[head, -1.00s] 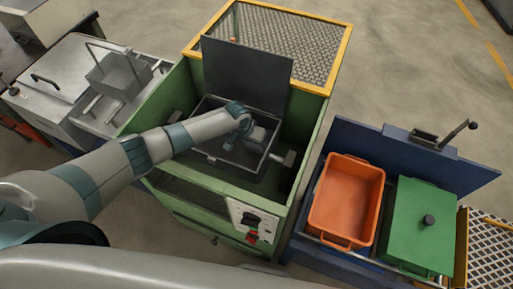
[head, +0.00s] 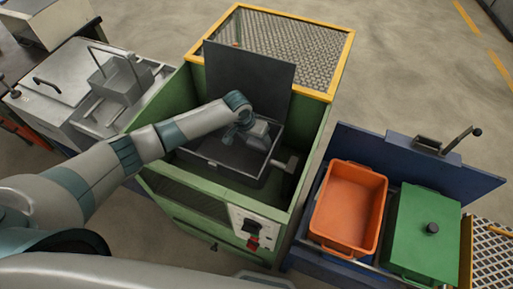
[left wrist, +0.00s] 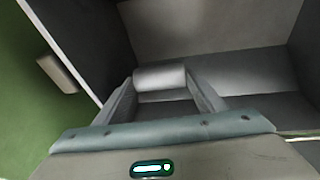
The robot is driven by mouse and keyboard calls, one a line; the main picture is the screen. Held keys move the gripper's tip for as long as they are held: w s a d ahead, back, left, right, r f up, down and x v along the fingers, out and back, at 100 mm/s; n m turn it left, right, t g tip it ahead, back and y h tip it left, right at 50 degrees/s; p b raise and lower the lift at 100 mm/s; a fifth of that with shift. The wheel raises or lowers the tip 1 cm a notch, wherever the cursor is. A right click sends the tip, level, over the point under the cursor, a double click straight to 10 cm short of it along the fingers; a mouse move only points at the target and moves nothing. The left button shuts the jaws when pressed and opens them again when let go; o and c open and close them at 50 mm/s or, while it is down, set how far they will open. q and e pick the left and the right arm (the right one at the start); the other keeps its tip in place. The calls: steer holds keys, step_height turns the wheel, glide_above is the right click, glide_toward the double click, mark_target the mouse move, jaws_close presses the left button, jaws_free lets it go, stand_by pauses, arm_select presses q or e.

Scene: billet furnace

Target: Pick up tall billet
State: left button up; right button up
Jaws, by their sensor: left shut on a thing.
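A pale grey metal billet with a rounded surface (left wrist: 160,77) sits between the fingers of my left gripper in the left wrist view. My left gripper (left wrist: 165,92) is shut on it. In the head view the left gripper (head: 260,137) is over the open dark box (head: 217,168) inside the green furnace, near its right side. The billet is hidden there by my wrist and gripper. In the left wrist view the dark walls of the box are around and beyond the billet. My right gripper is not in view.
A dark raised lid (head: 250,72) stands behind the box. The green furnace walls (head: 312,135) surround it, with a yellow-framed mesh (head: 290,40) behind. An orange bin (head: 348,205) and a green lidded bin (head: 425,230) are right. A grey basket (head: 117,80) is left.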

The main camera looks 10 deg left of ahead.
mark_target(256, 142)
arm_select(q)
step_height(256, 142, up, 12)
steer(key=b, duration=0.2)
steer(key=shift+r, duration=0.1)
stand_by(0.6)
